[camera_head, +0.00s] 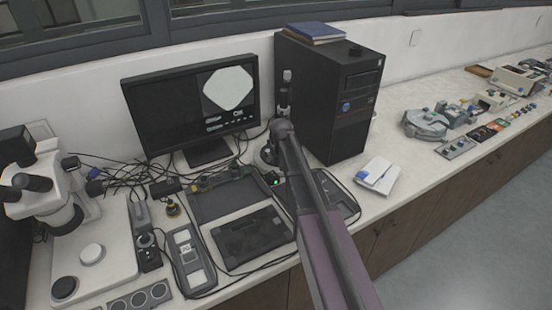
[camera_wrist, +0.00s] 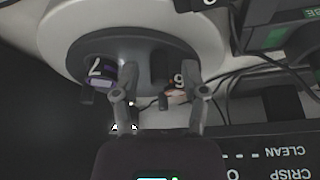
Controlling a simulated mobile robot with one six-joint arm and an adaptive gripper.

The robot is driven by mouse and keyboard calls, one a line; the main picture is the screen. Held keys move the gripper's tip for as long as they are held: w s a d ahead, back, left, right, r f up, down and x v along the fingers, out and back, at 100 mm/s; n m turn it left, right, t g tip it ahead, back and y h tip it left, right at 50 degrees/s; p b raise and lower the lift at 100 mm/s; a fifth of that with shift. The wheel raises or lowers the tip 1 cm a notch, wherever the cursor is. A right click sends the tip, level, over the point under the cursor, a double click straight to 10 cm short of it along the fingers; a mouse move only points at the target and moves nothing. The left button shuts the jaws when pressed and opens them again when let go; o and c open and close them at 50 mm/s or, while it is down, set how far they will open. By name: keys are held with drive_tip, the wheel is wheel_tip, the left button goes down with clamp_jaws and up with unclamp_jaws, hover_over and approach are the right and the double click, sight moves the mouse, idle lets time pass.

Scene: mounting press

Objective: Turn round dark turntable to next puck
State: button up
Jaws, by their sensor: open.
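The round dark turntable (camera_wrist: 125,46) sits inside a pale round housing (camera_wrist: 52,36) in the upper part of the wrist view. White numerals mark its left and right parts, by dark recesses. A purple and white piece (camera_wrist: 104,82) lies by the left numeral, and a small brownish piece (camera_wrist: 176,96) by the right one. My gripper (camera_wrist: 160,76) is open, its two fingers over the near part of the turntable. Nothing is seen held between them. Whether the fingertips touch it, I cannot tell. In the head view my arm hides most of the turntable.
A black computer tower (camera_head: 330,95) stands right behind my arm, and a monitor (camera_head: 190,105) stands to the left. Cables run across the bench. A dark panel with lettering (camera_wrist: 270,150) lies at the lower right of the wrist view.

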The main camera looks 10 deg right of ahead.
clamp_jaws()
drive_tip(key=shift+d, duration=0.1)
drive_tip(key=shift+a, duration=0.2)
drive_tip(key=shift+d, duration=0.2)
